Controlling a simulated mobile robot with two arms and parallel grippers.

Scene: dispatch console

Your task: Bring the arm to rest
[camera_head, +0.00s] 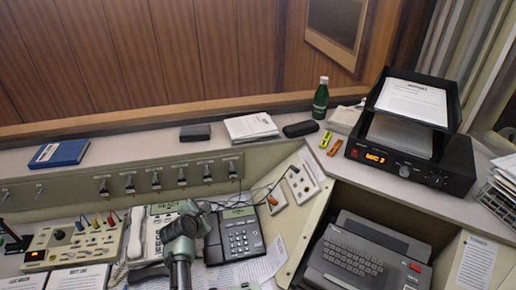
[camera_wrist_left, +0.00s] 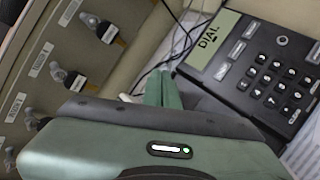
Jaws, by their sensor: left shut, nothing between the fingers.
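My left arm comes up from the bottom of the head view, in grey-green. Its gripper (camera_head: 190,208) is over the desk area beside the black desk phone (camera_head: 240,237). In the left wrist view the gripper fingers (camera_wrist_left: 164,88) are shut with nothing between them. The phone (camera_wrist_left: 268,68), with its "DIAL" display and keypad, lies to the right of the fingers there. I cannot tell the exact height of the fingers above the desk. My right gripper is in neither view.
A row of toggle switches (camera_head: 155,181) runs along the sloped panel. A white handset phone (camera_head: 138,234) and a button box (camera_head: 75,243) are left of the arm. A typewriter-like keyboard unit (camera_head: 365,258) is at right. A green bottle (camera_head: 320,100) stands on the upper ledge.

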